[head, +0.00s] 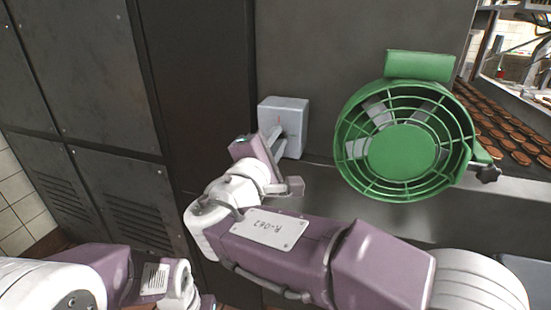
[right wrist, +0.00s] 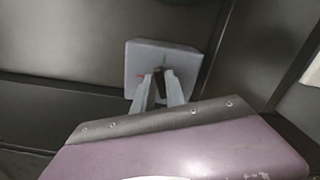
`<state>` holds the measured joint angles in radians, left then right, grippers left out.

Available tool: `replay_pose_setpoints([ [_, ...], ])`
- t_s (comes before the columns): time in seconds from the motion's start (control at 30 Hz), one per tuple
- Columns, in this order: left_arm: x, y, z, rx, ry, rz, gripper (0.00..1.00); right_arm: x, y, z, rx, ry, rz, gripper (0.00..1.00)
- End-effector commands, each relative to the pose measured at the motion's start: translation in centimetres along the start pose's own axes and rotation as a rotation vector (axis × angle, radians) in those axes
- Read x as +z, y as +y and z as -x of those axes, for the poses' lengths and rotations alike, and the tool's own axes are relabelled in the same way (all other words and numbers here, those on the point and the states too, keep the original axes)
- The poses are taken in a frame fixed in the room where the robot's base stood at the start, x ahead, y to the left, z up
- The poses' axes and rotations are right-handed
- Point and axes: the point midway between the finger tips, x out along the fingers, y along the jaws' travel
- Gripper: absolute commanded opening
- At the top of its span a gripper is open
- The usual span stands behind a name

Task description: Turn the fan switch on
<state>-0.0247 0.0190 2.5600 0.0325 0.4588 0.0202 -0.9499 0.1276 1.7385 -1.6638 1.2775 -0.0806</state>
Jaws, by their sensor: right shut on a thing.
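The fan switch is a grey box (head: 291,112) on the dark wall panel, left of the green fan (head: 403,150). The box also shows in the right wrist view (right wrist: 185,60), with a small red mark on its left and a green mark near its top. My right gripper (head: 275,138) is at the front of the box. In the right wrist view its two grey fingers (right wrist: 160,88) are shut on the dark switch lever (right wrist: 158,76), which they partly hide. My left arm shows at the lower left of the head view, but its gripper fingers are not visible.
A tray of round brown cookies (head: 505,135) lies behind the fan on the right. A ledge runs below the switch and fan. Tall dark metal panels (head: 85,70) stand on the left. The fan stands close to the right of the switch box.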

Motion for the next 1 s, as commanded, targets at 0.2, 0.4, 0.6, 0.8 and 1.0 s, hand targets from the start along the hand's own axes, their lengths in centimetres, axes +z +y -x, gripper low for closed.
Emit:
replay_pose_setpoints([
  [0.2,0.4,-0.1,-3.5,0.000,0.000,0.000,0.36,-0.3,-0.7,0.0,-0.001,0.000,-0.173,0.00],
  [0.4,0.5,-0.1,-5.0,0.000,0.000,0.000,0.36,-0.2,-0.6,0.0,-0.002,0.000,-0.292,0.00],
  [0.6,0.6,-0.1,-5.9,0.000,0.000,0.000,0.36,-0.2,-0.5,0.0,-0.003,0.000,-0.365,0.00],
  [0.8,0.7,-0.1,-6.3,0.000,0.000,0.000,0.36,-0.1,-0.4,0.0,-0.003,0.000,-0.399,0.00],
  [1.0,0.7,-0.1,-6.3,0.000,0.000,0.000,0.36,-0.1,-0.3,0.0,-0.004,0.000,-0.406,0.00],
])
